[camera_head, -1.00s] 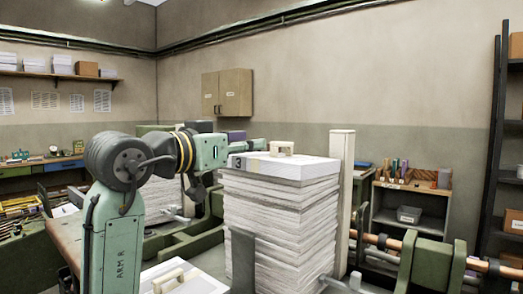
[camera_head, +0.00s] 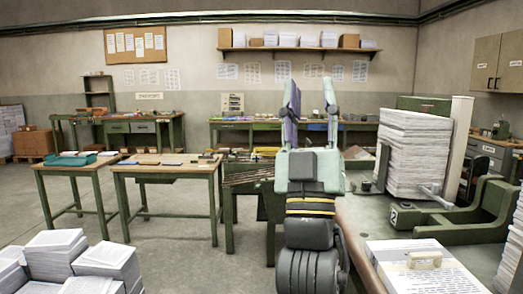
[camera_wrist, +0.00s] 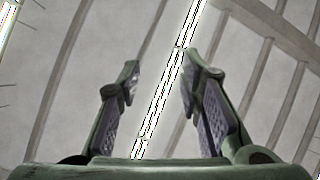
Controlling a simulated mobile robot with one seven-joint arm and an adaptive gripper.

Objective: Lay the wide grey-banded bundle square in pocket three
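My gripper (camera_head: 310,98) points up and away from me in the head view, with its two purple-padded fingers apart and nothing between them. The wrist view also shows the gripper (camera_wrist: 161,68) open and empty, facing the ceiling. I cannot make out a grey-banded bundle in either view. A tall paper stack (camera_head: 415,155) stands in a green pocket marked 2 (camera_head: 393,217), right of my gripper. Part of another tall stack (camera_head: 512,250) shows at the right edge; no pocket number is visible on it.
A paper stack with a cream handle block (camera_head: 424,260) sits at the front right. Several white paper bundles (camera_head: 103,262) are at the bottom left. Two green-legged tables (camera_head: 165,170) stand behind them, one with a teal tray (camera_head: 62,160). Open floor lies between.

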